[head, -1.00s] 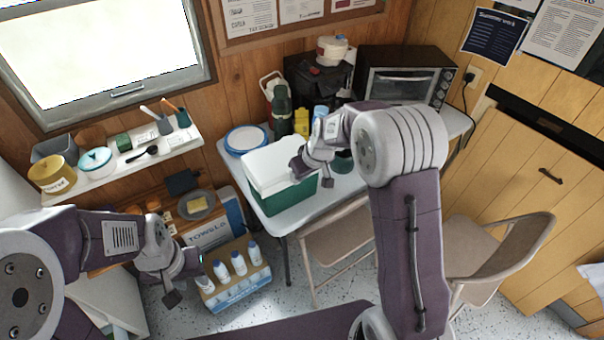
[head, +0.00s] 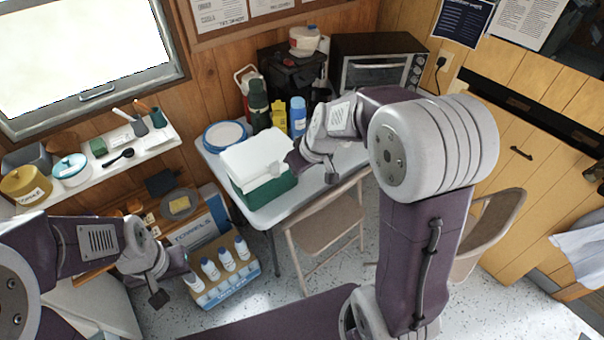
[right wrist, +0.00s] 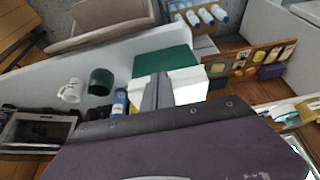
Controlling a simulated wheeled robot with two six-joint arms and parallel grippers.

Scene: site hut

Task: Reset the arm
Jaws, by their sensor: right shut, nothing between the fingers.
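My right arm reaches in from the right in the head view, with its gripper (head: 308,160) at the right edge of the green cooler with the white lid (head: 256,160). It appears over the table, and I cannot tell its height there. In the right wrist view its two grey fingers (right wrist: 157,92) are together with nothing between them, in front of the cooler (right wrist: 165,62). My left gripper (head: 170,272) hangs at the lower left in the head view, beside the bottle rack. Its fingertips are too hidden to tell their gap.
The table (head: 275,221) also holds a blue-rimmed plate (head: 225,135), a blue bottle (head: 298,116) and a toaster oven (head: 378,72). A folding chair (head: 326,222) stands in front. The bottle rack (head: 228,284) is on the floor and a wall shelf (head: 100,172) is at left.

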